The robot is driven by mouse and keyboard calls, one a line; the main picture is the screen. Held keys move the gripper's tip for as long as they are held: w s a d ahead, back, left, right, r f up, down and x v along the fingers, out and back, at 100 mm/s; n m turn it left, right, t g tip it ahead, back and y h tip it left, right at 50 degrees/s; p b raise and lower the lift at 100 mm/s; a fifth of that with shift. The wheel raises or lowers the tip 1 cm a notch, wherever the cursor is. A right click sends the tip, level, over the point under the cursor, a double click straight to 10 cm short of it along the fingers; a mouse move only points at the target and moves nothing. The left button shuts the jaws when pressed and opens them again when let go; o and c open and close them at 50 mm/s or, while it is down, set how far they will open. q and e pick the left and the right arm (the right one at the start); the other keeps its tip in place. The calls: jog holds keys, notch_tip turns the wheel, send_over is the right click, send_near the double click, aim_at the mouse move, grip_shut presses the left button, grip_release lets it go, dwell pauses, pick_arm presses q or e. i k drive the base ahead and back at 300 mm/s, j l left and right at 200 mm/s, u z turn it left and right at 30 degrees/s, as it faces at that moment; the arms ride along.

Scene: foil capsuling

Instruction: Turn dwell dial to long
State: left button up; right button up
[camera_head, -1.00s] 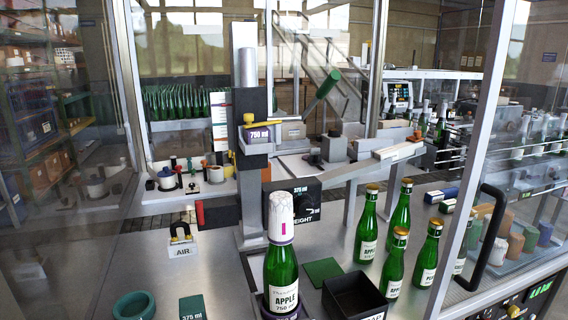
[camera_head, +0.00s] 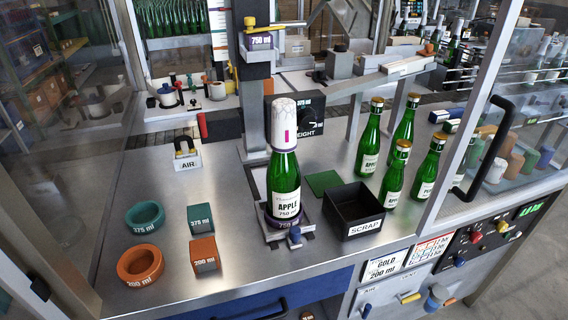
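No dial with a readable dwell mark shows. A black control panel (camera_head: 483,241) is at the front right, with a red knob (camera_head: 476,237), another knob (camera_head: 502,227), a blue knob (camera_head: 460,262) and a green lit display (camera_head: 529,209). Its small lettering is too small to read, so I cannot tell which knob is the dwell dial. A black height box (camera_head: 312,128) with a round dial stands behind the apple bottle. Neither of my grippers is in view.
A foil-topped apple bottle (camera_head: 285,182) stands in a holder at the centre. Beside it are a black scrap bin (camera_head: 352,219) and several green bottles (camera_head: 401,165). Rings (camera_head: 140,263) and blocks (camera_head: 203,252) lie left. A door handle (camera_head: 484,150) juts out at right.

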aim_at(459, 262)
jog(key=z, duration=1.5)
jog(key=i+l+u, duration=0.1)
jog(key=i+l, duration=0.2)
jog(key=l, duration=0.2)
jog(key=u, duration=0.05)
